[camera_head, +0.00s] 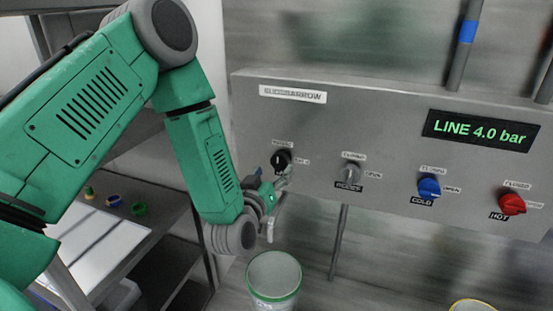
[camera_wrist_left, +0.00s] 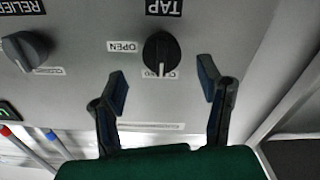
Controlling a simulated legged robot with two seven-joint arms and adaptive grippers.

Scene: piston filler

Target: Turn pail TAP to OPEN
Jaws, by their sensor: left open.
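The TAP knob (camera_wrist_left: 162,55) is black and round, on the grey panel face in the left wrist view. Its white pointer mark points toward the partly hidden CLOSED label (camera_wrist_left: 148,73); the OPEN label (camera_wrist_left: 123,46) lies to its left. The same black knob (camera_head: 282,159) is leftmost in the panel's row in the head view. My left gripper (camera_wrist_left: 163,82) is open, its two dark fingers apart, one toward each side of the knob and not visibly touching it. In the head view the left gripper (camera_head: 274,196) is just below and left of the knob. My right gripper is not in view.
The panel (camera_head: 395,115) also carries a grey RELIEF knob (camera_head: 350,173), a blue COLD knob (camera_head: 429,187), a red HOT knob (camera_head: 512,203) and a display (camera_head: 480,130) reading LINE 4.0 bar. A green-rimmed pail (camera_head: 274,295) stands below the left gripper.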

